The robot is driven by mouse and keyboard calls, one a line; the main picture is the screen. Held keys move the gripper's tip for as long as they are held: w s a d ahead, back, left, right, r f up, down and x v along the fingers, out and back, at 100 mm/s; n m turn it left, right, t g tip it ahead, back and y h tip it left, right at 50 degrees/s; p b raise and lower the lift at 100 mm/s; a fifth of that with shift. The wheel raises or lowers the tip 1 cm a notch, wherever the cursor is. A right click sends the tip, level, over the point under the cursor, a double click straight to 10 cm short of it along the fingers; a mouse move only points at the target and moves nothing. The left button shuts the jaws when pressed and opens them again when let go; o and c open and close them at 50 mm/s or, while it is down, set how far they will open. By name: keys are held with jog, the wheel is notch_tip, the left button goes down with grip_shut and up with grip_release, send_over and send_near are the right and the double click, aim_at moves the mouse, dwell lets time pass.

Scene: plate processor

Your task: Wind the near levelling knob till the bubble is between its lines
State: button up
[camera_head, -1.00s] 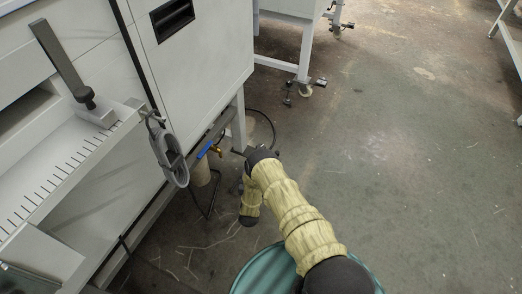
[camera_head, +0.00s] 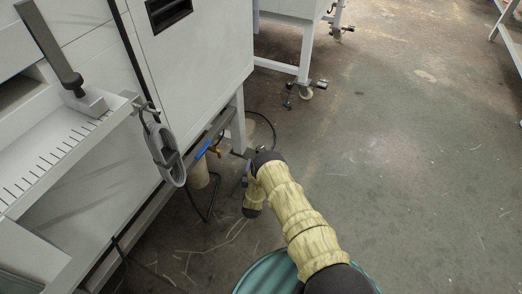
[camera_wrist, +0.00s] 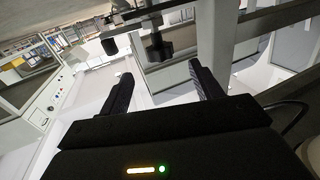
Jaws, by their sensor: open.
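My gripper (camera_wrist: 157,88) is open and empty in the wrist view, with its two dark fingers apart. A dark knob-like part (camera_wrist: 158,47) on a short stem shows ahead of the fingers, apart from them and roughly in line with the gap. A second dark cylinder (camera_wrist: 109,46) is left of it. I cannot tell for certain which is the near levelling knob.
A white leg (camera_head: 238,122), a blue-handled valve (camera_head: 203,149) and a black cable (camera_head: 272,130) are close to my arm. A grey oval part (camera_head: 165,155) hangs from the graduated shelf (camera_head: 45,165). Open floor (camera_head: 400,170) is on the right.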

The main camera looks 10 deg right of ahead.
aim_at(261, 146)
jog(key=b+x, duration=0.5)
jog(key=x, duration=0.5)
jog(key=shift+f, duration=0.1)
jog(key=shift+w+d, duration=0.15)
jog(key=shift+w, duration=0.2)
jog(key=shift+c, duration=0.4)
jog(key=c, duration=0.9)
jog(key=shift+m+h+b, duration=0.3)
jog(key=shift+m+h, duration=0.1)
jog(key=shift+h, duration=0.2)
